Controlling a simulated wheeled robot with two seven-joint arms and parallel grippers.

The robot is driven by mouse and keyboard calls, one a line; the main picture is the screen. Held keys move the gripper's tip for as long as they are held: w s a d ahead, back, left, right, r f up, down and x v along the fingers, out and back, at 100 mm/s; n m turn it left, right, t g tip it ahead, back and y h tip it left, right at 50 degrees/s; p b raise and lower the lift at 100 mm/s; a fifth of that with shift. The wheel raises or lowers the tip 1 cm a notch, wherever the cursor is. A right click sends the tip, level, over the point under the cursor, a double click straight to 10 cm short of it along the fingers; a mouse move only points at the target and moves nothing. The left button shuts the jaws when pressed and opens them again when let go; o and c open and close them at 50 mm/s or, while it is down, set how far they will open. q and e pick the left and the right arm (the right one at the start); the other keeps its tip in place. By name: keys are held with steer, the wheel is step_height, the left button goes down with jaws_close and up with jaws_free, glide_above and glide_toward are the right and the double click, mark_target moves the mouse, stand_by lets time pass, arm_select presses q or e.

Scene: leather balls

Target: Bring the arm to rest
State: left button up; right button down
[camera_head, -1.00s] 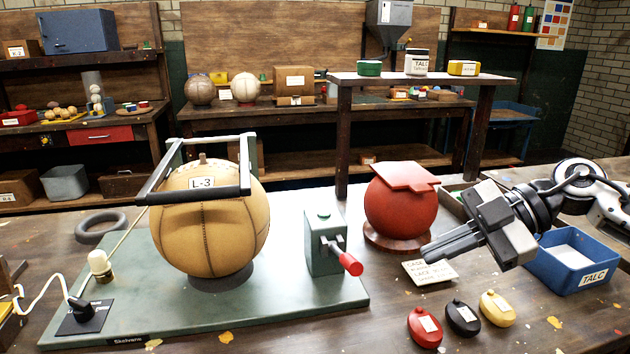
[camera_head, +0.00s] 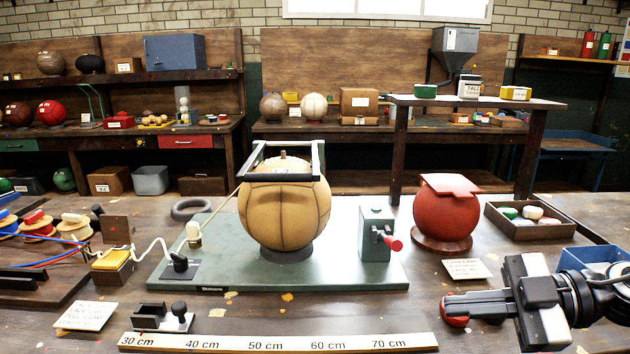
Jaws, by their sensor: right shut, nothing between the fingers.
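My right gripper (camera_head: 452,308) is at the lower right of the head view, its arm coming in from the right edge. It points left above the bench, its fingers closed with nothing between them. It hides most of a red container (camera_head: 455,320) behind its fingertips. Part of the blue TALC box (camera_head: 590,258) shows behind my right wrist. My left gripper is not in the view.
A tan leather ball (camera_head: 285,212) sits under a black frame on a green base plate (camera_head: 225,275). A red ball (camera_head: 446,220) stands on a round base behind my gripper. A long ruler (camera_head: 280,342) lies along the bench front. A compartment tray (camera_head: 540,222) is at the right.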

steer(key=a+f+m+t+h, duration=0.5)
steer(key=f+m+t, duration=0.7)
steer(key=m, duration=0.1)
steer(key=s+f+m+g+h, duration=0.5)
steer(key=s+f, duration=0.8)
steer(key=f, duration=0.4)
steer(key=shift+s+a+m+h, duration=0.25)
steer(key=shift+s+m+h, duration=0.15)
steer(key=shift+h, duration=0.5)
